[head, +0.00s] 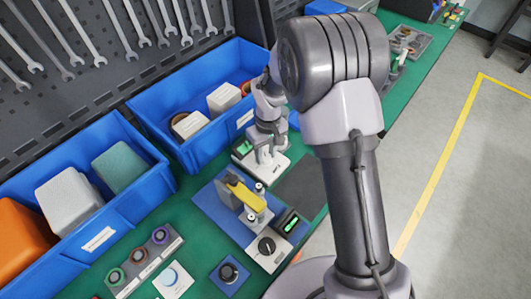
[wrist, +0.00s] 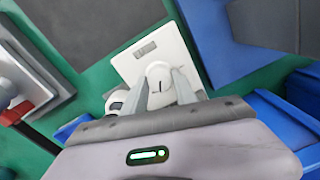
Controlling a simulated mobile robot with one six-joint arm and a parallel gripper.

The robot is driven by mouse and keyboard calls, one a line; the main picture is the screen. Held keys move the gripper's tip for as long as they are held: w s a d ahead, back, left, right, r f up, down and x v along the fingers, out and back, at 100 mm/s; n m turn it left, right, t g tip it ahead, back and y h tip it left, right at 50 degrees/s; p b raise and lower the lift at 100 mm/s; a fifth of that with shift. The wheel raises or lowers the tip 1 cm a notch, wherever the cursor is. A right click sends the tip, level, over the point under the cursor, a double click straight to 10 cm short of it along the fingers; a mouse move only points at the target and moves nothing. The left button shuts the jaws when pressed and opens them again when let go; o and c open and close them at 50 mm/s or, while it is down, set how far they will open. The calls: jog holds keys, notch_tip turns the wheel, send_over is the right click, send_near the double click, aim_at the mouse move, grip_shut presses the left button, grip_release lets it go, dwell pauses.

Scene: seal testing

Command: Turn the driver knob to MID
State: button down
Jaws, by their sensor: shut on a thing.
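The knob (wrist: 159,76) is a round white dial with a short dark mark, on a pale plate (wrist: 137,52) with a small grey slot; I take it to be the driver knob. The plate also shows in the head view (head: 273,171), on the green bench beside the blue bin. My gripper (wrist: 161,80) has one finger on each side of the knob and is shut on it. In the head view my gripper (head: 266,153) points down at the plate and hides the knob. No MID lettering can be read.
Blue bins (head: 145,112) line the back. Coloured rings on a grey rack (head: 138,255) and a dial on a white plate (head: 172,277) lie front left.

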aim_at(268, 155)
jog(key=shift+m, duration=1.1)
jog(key=c, duration=1)
grip_release()
notch_tip(268, 155, up, 18)
jog(key=p, duration=0.6)
jog(key=shift+d+f, duration=0.25)
jog(key=shift+d, duration=0.15)
jog(key=shift+w, duration=0.1)
